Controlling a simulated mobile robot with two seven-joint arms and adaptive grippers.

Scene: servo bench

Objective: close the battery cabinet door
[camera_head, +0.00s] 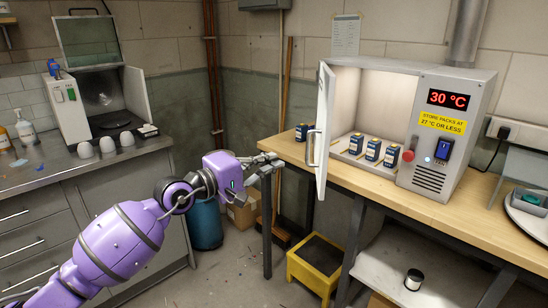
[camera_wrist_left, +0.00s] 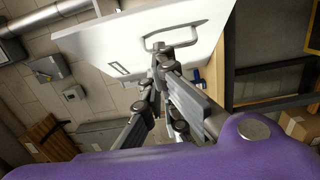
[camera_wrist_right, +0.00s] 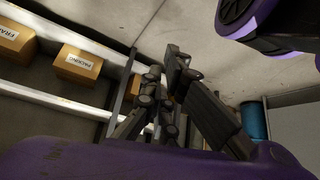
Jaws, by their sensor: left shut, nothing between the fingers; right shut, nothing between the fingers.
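The battery cabinet (camera_head: 440,150) stands on the wooden bench with its white door (camera_head: 324,125) swung wide open toward me. The door's handle (camera_head: 311,148) is on the face turned to the left. Blue-and-black battery packs (camera_head: 372,150) stand inside the cabinet. My left gripper (camera_head: 279,161) is shut and empty, a little left of the handle. In the left wrist view the door (camera_wrist_left: 205,45) fills the top, and the gripper tips (camera_wrist_left: 165,52) appear close to the handle (camera_wrist_left: 170,28); contact is unclear. My right gripper (camera_wrist_right: 172,65) is shut and empty, over the floor.
A yellow step stool (camera_head: 313,270) stands on the floor below. A grey counter (camera_head: 60,175) is at left. Cardboard boxes (camera_wrist_right: 78,65) show in the right wrist view.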

